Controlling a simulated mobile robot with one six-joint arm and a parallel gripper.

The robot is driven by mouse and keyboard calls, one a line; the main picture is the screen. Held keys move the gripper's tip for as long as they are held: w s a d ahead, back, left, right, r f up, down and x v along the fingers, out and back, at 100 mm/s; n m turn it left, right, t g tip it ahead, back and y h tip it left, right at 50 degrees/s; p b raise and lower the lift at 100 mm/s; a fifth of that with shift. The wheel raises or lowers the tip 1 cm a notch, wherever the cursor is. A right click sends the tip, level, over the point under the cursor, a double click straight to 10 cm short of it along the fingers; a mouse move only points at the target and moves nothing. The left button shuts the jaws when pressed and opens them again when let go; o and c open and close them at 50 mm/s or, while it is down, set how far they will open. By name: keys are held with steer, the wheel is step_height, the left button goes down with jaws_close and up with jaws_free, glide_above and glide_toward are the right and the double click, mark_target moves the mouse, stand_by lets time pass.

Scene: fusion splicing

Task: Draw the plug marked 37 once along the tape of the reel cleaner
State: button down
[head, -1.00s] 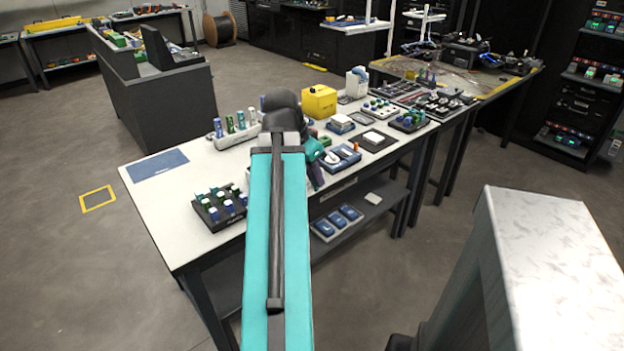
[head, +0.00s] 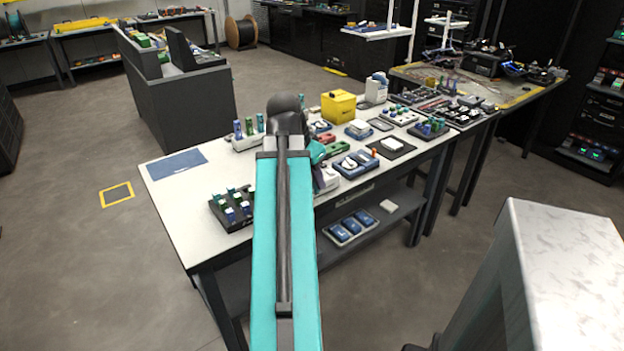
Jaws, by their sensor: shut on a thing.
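My arm's teal link covers the middle of the head view, and a bit of my teal wrist (head: 316,152) shows past it over the white bench (head: 180,202). My gripper's fingertips are hidden behind the arm, so what they hold does not show. I cannot make out the plug marked 37; the markings are too small to read. Blue-based devices with white tops stand right of my wrist, one near (head: 355,163) and one farther back (head: 358,129). I cannot tell whether either is the reel cleaner. A pale object (head: 326,179) shows partly beside my arm at the bench's front edge.
A black rack of coloured plugs (head: 231,211) sits at the front left of the bench. A yellow box (head: 338,106) stands at the back. A blue mat (head: 176,165) lies bare at the left. A lower shelf holds a blue tray (head: 350,227).

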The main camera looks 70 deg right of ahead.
steer(key=w+a+n+t, duration=0.1)
steer(key=w+a+n, duration=0.3)
steer(key=w+a, duration=0.5)
steer(key=w+a+n+t, duration=0.2)
steer(key=w+a+n, duration=0.2)
steer(key=w, duration=1)
steer(key=w+a+n+t, duration=0.1)
steer(key=w+a+n, duration=0.3)
steer(key=w+a, duration=0.5)
steer(key=w+a+n+t+y, duration=0.1)
steer(key=w+a+n, duration=0.2)
steer(key=a, duration=0.7)
steer(key=w+a+f+n+y, duration=0.1)
steer(key=w+a+n, duration=0.3)
steer(key=w+a, duration=0.4)
steer(key=w+a+n+t+y, duration=0.1)
steer(key=w+a+n, duration=0.3)
steer(key=a, duration=1)
steer(key=shift+w+a+f+t+y, duration=0.25)
steer(key=shift+w+y, duration=0.25)
steer(key=shift+w, duration=0.45)
steer(key=shift+r, duration=0.1)
